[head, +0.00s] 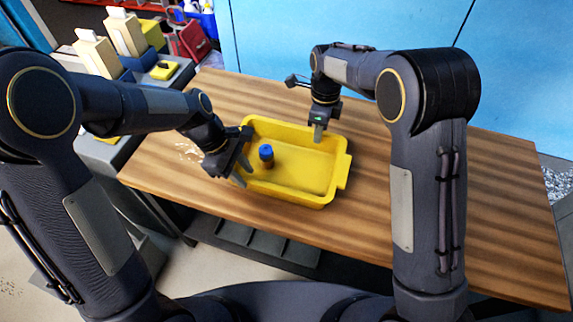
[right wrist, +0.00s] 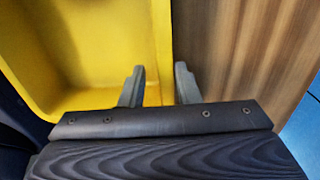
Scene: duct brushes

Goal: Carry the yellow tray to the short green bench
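The yellow tray (head: 290,180) sits flat on a wooden table, with a dark blue-capped bottle (head: 266,156) standing inside it near the left end. My left gripper (head: 243,172) is at the tray's left end, its fingers apart around the rim. My right gripper (head: 318,134) points down at the tray's far wall. In the right wrist view its two fingers (right wrist: 160,84) stand on either side of the yellow rim, with gaps showing, so it looks open. The short green bench is not in view.
The wooden table (head: 460,200) has clear room right of the tray. A grey unit with bottles and boxes (head: 165,70) stands at the back left. A blue wall (head: 300,35) is behind the table. A grey crate (head: 265,243) shows below the front edge.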

